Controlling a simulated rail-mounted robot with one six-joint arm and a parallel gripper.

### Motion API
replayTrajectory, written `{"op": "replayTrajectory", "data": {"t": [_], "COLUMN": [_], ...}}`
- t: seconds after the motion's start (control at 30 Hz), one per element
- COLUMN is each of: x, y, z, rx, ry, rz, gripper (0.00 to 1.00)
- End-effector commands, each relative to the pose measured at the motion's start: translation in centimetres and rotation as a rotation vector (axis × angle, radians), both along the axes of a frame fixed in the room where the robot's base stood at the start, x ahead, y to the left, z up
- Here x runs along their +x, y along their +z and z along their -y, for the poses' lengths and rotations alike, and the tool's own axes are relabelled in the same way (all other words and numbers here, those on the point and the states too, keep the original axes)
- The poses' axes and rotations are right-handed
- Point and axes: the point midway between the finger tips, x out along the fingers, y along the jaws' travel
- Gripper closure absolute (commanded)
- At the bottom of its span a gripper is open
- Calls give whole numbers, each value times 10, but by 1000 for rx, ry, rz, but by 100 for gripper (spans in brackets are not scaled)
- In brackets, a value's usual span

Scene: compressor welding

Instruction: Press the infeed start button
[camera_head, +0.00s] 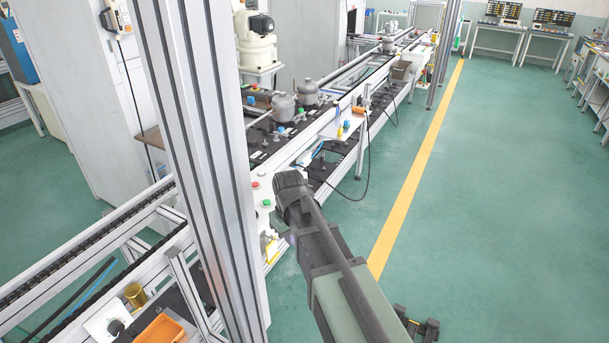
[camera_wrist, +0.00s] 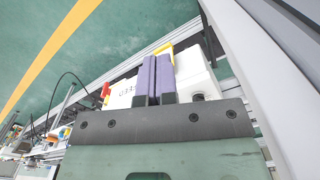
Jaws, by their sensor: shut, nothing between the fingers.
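In the head view a white control box (camera_head: 259,216) stands at the near side of the conveyor line. It carries a green button (camera_head: 267,202) and a red button (camera_head: 255,185). My arm reaches up from the bottom, and its dark end is just right of the box; the fingers cannot be made out there. In the wrist view my gripper (camera_wrist: 154,68) is shut and empty, its two purple pads together. No green button shows there; contact cannot be told.
An upright aluminium post (camera_head: 205,150) stands left of the box. The conveyor line (camera_head: 330,125) runs behind, with grey compressor parts (camera_head: 283,107) on it. An orange bin (camera_head: 160,329) lies at the lower left. The green floor right of the yellow line (camera_head: 420,165) is mostly free.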

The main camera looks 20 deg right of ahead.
Motion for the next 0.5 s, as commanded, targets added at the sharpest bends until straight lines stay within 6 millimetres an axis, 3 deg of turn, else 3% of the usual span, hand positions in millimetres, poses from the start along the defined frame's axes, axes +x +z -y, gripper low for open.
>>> {"op": "replayTrajectory", "data": {"t": [0.03,0.2,0.33,0.4,0.5], "x": [49,166,231,254,272], "y": [25,54,64,67,67], "z": [0,0,0,0,0], "rx": [0,2,3,4,4], "ry": [117,709,1206,1448,1723], "rz": [0,1,3,3,3], "gripper": [100,100,100,100,100]}}
